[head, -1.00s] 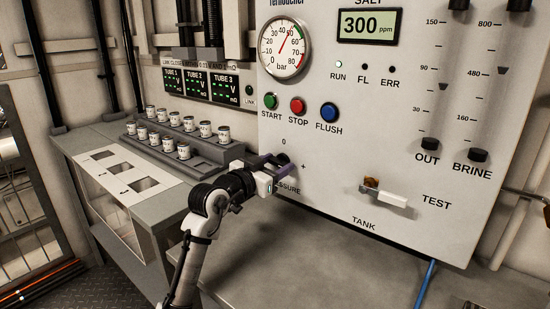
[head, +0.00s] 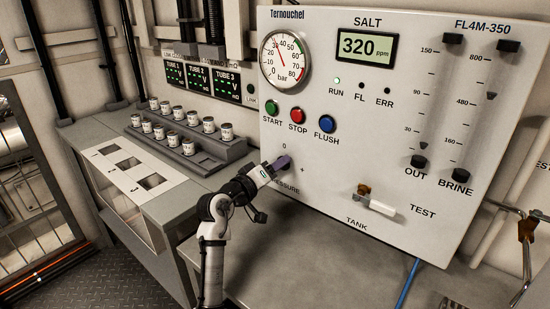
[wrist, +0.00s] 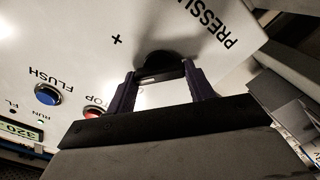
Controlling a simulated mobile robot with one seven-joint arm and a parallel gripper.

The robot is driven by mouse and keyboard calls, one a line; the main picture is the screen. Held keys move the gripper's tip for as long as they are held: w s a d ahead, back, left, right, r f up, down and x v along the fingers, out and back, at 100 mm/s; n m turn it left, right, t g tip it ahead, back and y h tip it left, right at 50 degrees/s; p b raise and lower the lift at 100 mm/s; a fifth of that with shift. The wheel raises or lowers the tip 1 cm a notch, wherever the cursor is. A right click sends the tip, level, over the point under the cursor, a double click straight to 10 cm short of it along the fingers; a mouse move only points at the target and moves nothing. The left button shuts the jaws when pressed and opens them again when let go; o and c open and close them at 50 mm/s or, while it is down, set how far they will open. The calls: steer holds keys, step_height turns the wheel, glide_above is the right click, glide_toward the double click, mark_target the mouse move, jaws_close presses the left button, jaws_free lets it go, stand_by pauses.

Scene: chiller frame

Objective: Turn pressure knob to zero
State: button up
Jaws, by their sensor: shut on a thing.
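The black pressure knob (wrist: 158,62) shows in the wrist view on the white panel, between the purple fingers of my gripper (wrist: 160,76). My gripper is shut on the knob. In the head view my gripper (head: 278,165) reaches the panel below the 0 mark and largely hides the knob and part of the PRESSURE label. The plus mark is to the right of the fingers. The round pressure gauge (head: 285,59) has its red needle pointing up and left, near 30 bar. The salt display (head: 366,47) reads 320 ppm.
START, STOP and FLUSH buttons (head: 327,123) sit just above my gripper. A white lever (head: 381,208) sticks out at the right. Several small cups (head: 187,147) stand on a stepped rack at the left. The grey counter (head: 310,245) below is clear.

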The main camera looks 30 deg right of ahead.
steer(key=shift+w+a+n+p, duration=0.1)
steer(key=shift+n+p, duration=3.8)
steer(key=shift+n, duration=0.1)
steer(key=o, duration=1)
steer(key=shift+f, duration=0.1)
steer(key=b+v, duration=0.3)
steer(key=v, duration=1)
steer(key=shift+s+a+b, duration=0.2)
steer(key=shift+a+b, duration=0.15)
